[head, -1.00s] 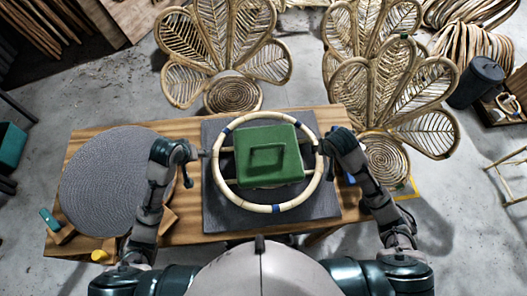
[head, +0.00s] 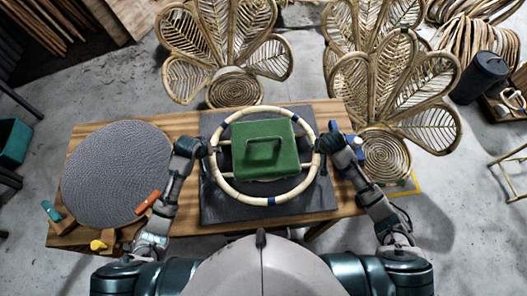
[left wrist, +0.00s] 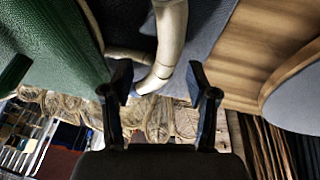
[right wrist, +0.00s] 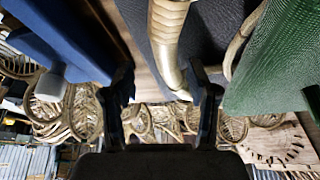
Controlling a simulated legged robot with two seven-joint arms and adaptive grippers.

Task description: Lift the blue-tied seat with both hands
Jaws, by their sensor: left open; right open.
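The blue-tied seat is a pale rattan ring (head: 226,187) with blue bindings and crosspieces. It surrounds a green block with a handle (head: 265,165) over the dark grey mat (head: 225,212). I cannot tell whether it touches the mat. My left gripper (head: 210,151) is open at its left side; in the left wrist view the ring (left wrist: 171,40) runs between the open fingers (left wrist: 160,85). My right gripper (head: 318,148) is open at its right side; in the right wrist view the ring (right wrist: 165,35) reaches between the open fingers (right wrist: 162,85). Neither gripper is visibly closed on it.
A round grey woven mat (head: 115,175) covers the left of the wooden table (head: 335,205). An orange-handled tool (head: 148,203) and a teal-handled tool (head: 50,211) lie nearby. A blue object (head: 352,148) sits beside my right gripper. Rattan chairs (head: 235,90) stand behind the table.

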